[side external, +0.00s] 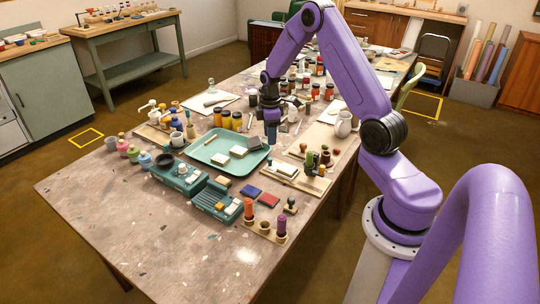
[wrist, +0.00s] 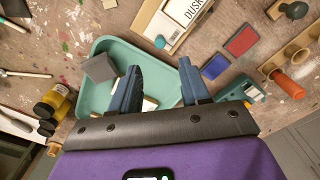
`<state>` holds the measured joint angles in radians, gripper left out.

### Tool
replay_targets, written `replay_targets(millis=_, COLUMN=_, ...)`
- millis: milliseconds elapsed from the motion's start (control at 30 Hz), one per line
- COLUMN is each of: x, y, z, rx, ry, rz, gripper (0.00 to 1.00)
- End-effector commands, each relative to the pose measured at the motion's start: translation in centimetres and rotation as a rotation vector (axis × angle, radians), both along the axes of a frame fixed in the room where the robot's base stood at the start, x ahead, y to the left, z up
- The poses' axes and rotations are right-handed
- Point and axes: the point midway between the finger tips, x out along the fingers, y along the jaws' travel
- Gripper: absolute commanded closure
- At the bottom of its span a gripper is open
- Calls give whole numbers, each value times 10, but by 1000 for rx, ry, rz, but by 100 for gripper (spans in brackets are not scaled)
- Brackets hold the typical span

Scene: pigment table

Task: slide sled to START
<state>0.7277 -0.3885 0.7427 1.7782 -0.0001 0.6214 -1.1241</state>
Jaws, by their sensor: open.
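I cannot single out a sled or a START mark with certainty. A pale wooden holder (wrist: 157,30) with a white plate lettered "DUSK" (wrist: 184,12) lies at the top of the wrist view, partly cut off. What looks like the same holder (side external: 284,170) is right of the teal tray in the side view. My gripper (wrist: 158,76) is open, its two blue fingers wide apart with nothing gripped between them. In the side view my gripper (side external: 271,133) points down behind the tray's far right edge.
The teal tray (side external: 205,157) holds pale blocks and a grey block (wrist: 99,67). Blue (wrist: 215,66) and red (wrist: 242,40) pads lie near the holder. Teal boxes (side external: 181,178), jars (side external: 226,119) and stamps (side external: 281,227) crowd around. The table's front left is clear.

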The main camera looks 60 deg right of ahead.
Motion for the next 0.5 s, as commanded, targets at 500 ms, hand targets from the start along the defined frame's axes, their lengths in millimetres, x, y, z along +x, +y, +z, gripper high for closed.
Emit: replay_targets(millis=500, x=0, y=0, z=-82, rx=0, ry=1, rz=0, gripper=54)
